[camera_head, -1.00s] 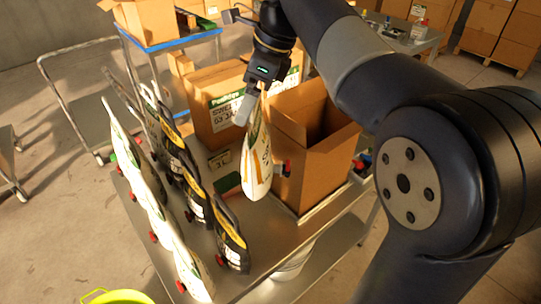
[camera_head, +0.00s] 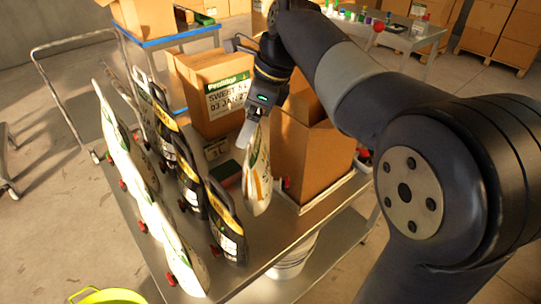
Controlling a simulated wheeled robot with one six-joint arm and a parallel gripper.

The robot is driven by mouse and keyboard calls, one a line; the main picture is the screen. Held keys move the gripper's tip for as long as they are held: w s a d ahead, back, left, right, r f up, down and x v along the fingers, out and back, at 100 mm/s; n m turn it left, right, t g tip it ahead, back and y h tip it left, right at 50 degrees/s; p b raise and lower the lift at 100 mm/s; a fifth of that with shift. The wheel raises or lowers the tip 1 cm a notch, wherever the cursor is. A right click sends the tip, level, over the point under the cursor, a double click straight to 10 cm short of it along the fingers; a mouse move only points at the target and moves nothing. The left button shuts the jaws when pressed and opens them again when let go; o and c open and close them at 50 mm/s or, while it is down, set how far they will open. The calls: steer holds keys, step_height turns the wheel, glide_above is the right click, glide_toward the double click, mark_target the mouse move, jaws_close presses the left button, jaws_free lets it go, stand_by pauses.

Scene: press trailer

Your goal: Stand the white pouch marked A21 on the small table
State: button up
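A white pouch (camera_head: 257,178) with green and orange print hangs upright from my gripper (camera_head: 250,128). The gripper's pale fingers are closed at the pouch's top. Any A21 mark is too small to read. The pouch's lower end is close above the metal tabletop (camera_head: 268,236), in front of an open carton. I cannot tell whether it touches. Several similar white pouches (camera_head: 165,225) with red caps stand in a row on the left of this table. Which table the task calls small is not clear.
A blue-edged cart (camera_head: 187,38) with cartons is at the back left. A narrow strip of tabletop is free.

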mark_target(253, 162)
steer(key=shift+f+b, duration=0.45)
steer(key=shift+f, duration=5.4)
steer(key=o, duration=1.6)
steer(key=shift+f, duration=0.2)
steer(key=shift+c, duration=0.2)
steer(key=shift+o, duration=1)
steer(key=v, duration=1.2)
steer(key=shift+r, duration=0.2)
steer(key=shift+s, duration=0.1)
